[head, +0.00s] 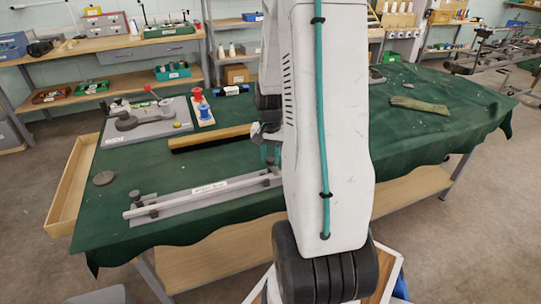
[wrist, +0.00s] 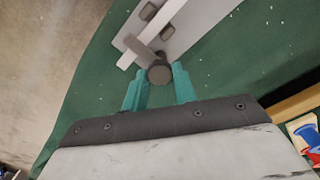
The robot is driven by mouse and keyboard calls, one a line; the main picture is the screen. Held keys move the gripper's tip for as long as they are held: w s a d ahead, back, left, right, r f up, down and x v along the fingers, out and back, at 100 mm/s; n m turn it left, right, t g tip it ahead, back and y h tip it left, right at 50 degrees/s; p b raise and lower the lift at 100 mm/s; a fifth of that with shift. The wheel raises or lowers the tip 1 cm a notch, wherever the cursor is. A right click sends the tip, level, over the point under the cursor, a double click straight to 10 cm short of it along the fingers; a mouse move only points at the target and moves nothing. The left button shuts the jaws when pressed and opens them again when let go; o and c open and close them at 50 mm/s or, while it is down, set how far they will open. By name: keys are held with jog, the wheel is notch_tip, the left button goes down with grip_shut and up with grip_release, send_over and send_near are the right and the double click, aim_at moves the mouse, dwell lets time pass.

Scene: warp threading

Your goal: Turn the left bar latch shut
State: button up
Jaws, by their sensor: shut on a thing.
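A pale bar (head: 190,198) with a white label lies on a grey plate along the near side of the green table. One dark latch (head: 137,195) stands at its left end and another (head: 270,176) at its right end, partly behind my arm. In the wrist view, my gripper (wrist: 159,78) has its teal fingers shut on a round grey latch knob (wrist: 159,75). A grey lever (wrist: 140,50) runs from the knob across the bar (wrist: 172,10). The surroundings match the bar's right end in the head view. My arm hides most of my gripper there.
A wooden bar with dark bristles (head: 210,140) lies behind the plate. Red and blue spools (head: 200,105) and a grey device (head: 140,118) stand farther back. A glove (head: 418,104) lies at the right. A round grey disc (head: 104,178) lies near the left edge.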

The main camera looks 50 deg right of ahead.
aim_at(270, 159)
dwell(0.3)
jog(key=o, duration=1)
jog(key=shift+c, duration=0.2)
notch_tip(270, 159, up, 8)
jog(key=shift+f, duration=0.1)
